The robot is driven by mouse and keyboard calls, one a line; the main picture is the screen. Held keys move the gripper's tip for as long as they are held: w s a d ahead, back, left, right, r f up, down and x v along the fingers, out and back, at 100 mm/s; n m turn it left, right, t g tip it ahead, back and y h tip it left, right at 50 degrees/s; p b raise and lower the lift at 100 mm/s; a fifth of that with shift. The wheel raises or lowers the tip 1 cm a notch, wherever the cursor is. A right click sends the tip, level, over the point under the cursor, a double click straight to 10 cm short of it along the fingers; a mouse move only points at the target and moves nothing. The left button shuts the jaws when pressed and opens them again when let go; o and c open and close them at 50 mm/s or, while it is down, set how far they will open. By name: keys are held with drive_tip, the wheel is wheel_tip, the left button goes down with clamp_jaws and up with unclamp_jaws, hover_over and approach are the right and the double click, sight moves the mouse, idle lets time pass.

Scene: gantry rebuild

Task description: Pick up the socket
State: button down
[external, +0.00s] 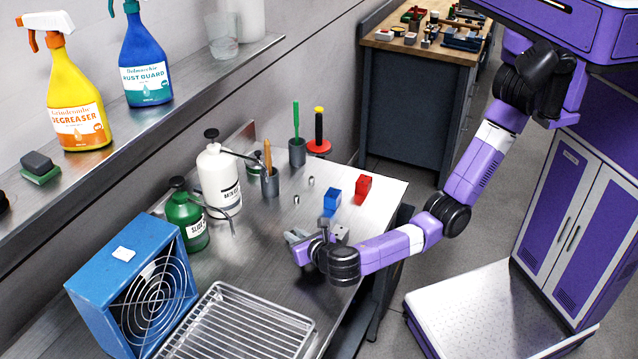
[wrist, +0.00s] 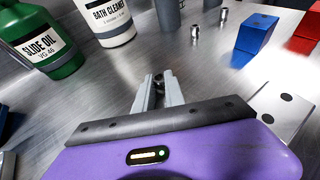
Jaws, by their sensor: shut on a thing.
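My gripper (external: 299,237) is low over the metal bench, left of my wrist in the external view. In the wrist view my gripper (wrist: 158,90) is shut on a small metal socket (wrist: 158,78), whose dark end shows between the fingertips. The fingers hide most of it, and I cannot tell whether it touches the bench. Two other small metal cylinders that look like sockets stand farther back: one (wrist: 195,34) nearer and one (wrist: 223,16) beyond it.
A blue block (external: 332,199), a red block (external: 363,188) and a grey block (wrist: 285,108) are right of my gripper. Green slide oil (external: 187,222) and white bath cleaner (external: 219,180) bottles stand left. A wire rack (external: 240,322) and blue fan (external: 128,285) occupy the front.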

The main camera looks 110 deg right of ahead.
drive_tip(key=shift+r, duration=0.15)
wheel_tip(320, 180, up, 20)
drive_tip(key=p, duration=0.1)
idle(0.3)
